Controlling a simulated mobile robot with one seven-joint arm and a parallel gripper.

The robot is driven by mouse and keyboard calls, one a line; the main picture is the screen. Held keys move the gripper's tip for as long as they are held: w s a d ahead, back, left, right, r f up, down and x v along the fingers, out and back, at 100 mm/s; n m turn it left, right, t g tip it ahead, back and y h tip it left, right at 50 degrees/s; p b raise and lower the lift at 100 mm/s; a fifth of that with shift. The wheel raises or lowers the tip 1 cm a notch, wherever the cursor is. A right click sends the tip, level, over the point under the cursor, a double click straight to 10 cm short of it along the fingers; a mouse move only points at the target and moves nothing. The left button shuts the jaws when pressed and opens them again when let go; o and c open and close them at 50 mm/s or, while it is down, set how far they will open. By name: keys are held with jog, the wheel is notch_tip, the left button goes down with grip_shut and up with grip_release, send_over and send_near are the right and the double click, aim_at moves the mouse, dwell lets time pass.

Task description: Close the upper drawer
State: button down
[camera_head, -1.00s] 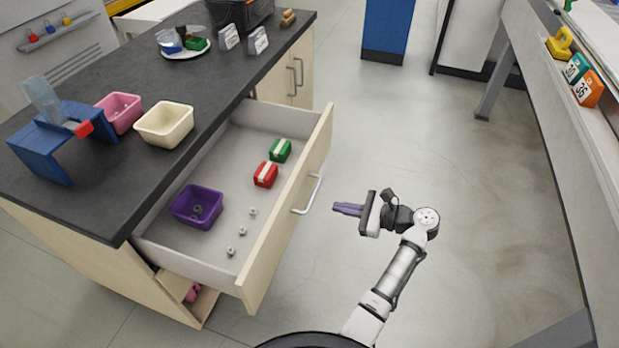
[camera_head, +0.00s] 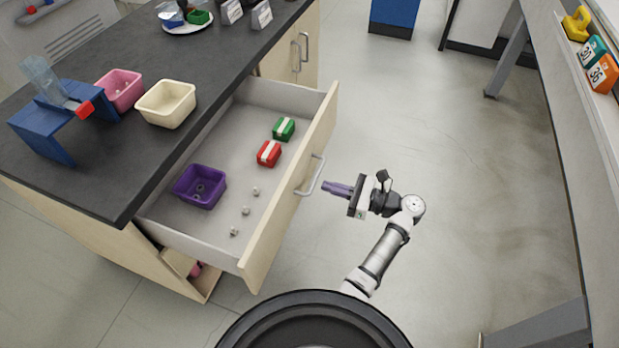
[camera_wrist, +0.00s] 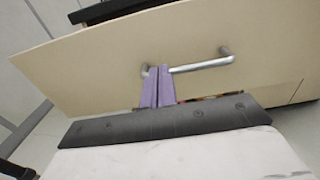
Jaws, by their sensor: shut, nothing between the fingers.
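The upper drawer (camera_head: 290,190) stands pulled out from the dark-topped cabinet in the head view. Its front has a silver bar handle (camera_head: 312,176), which also shows in the wrist view (camera_wrist: 203,66). My gripper (camera_head: 326,187) has purple fingers that are shut and empty. In the head view they point at the drawer front, close to the handle's lower end. In the wrist view the fingertips (camera_wrist: 158,70) lie near the handle's left end; I cannot tell whether they touch it. The drawer holds a purple bin (camera_head: 200,187), a red box (camera_head: 269,153), a green box (camera_head: 284,129) and small metal nuts.
The countertop (camera_head: 120,170) carries a pink bin (camera_head: 120,90), a cream bin (camera_head: 166,103) and a blue stand (camera_head: 45,130). A lower compartment (camera_head: 190,272) is partly open below the drawer. The floor right of my arm is clear up to a bench (camera_head: 575,120).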

aim_at(298, 178)
jog(key=p+x, duration=0.1)
jog(key=x, duration=0.5)
jog(key=shift+a, duration=0.2)
jog(key=shift+a, duration=0.1)
jog(key=shift+w+a+p, duration=0.15)
jog(key=shift+a+p, duration=0.1)
jog(key=shift+p, duration=0.05)
jog(key=x, duration=2.9)
jog(key=shift+a+p, duration=0.15)
jog(key=shift+p, duration=0.2)
